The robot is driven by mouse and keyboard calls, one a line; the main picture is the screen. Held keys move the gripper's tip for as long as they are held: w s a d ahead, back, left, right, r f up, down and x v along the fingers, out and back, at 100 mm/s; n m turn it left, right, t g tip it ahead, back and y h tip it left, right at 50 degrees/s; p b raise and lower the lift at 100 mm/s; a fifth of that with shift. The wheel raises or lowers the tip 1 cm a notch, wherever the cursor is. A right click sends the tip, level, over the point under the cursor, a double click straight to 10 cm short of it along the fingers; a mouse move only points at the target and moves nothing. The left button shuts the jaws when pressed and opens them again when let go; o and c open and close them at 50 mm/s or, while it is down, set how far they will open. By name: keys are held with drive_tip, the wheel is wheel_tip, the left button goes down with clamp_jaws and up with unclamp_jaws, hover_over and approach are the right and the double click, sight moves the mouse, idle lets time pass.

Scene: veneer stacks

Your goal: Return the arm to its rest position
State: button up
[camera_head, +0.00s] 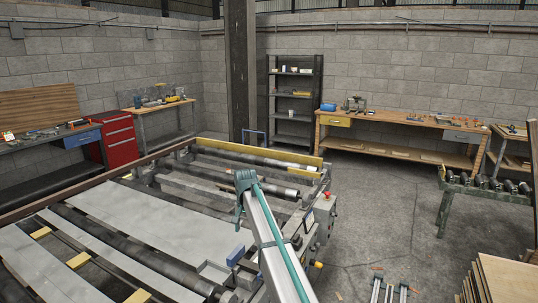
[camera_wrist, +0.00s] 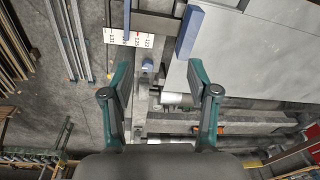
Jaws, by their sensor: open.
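My gripper (camera_wrist: 157,78) shows in the wrist view with its two teal and dark fingers spread wide apart. Nothing is between the fingertips. Below it is the edge of the roller machine, with a blue block (camera_wrist: 189,32) and a white scale strip (camera_wrist: 130,39) just ahead of the fingers. In the head view my grey and teal arm reaches up from the bottom centre, in front of the machine's right side. I cannot make out the gripper's fingers in the head view.
The roller machine (camera_head: 187,281) fills the left and middle, with pale flat sheets (camera_head: 158,220) on it. Stacked boards (camera_head: 505,280) stand at the lower right, near a roller stand (camera_head: 443,210). A wooden workbench (camera_head: 400,121) and shelf (camera_head: 293,117) line the back. Floor at centre right is mostly clear.

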drive_tip(key=s+d+f+n+g+b, duration=0.1)
drive_tip(key=s+d+f, duration=0.4)
drive_tip(key=s+f, duration=0.55)
drive_tip(key=s+d+f+n+b, duration=0.2)
drive_tip(key=s+d+f, duration=0.35)
drive_tip(key=f, duration=0.85)
drive_tip(key=s+d+f+n+g+b, duration=0.1)
drive_tip(key=s+d+f, duration=0.3)
drive_tip(key=s+f, duration=0.7)
drive_tip(key=s+d+f+g+b, duration=0.2)
drive_tip(key=s+f, duration=0.5)
drive_tip(key=s, duration=0.6)
drive_tip(key=s+d+f+g+b, duration=0.2)
drive_tip(key=s+d+f, duration=0.3)
drive_tip(key=s, duration=0.9)
drive_tip(key=s+d+f+m+g+b, duration=0.1)
drive_tip(key=s+d+f, duration=0.3)
drive_tip(key=s+f, duration=0.5)
drive_tip(key=s+b, duration=0.1)
drive_tip(key=s, duration=0.4)
drive_tip(key=shift+f+g, duration=0.2)
drive_tip(key=shift+g, duration=0.2)
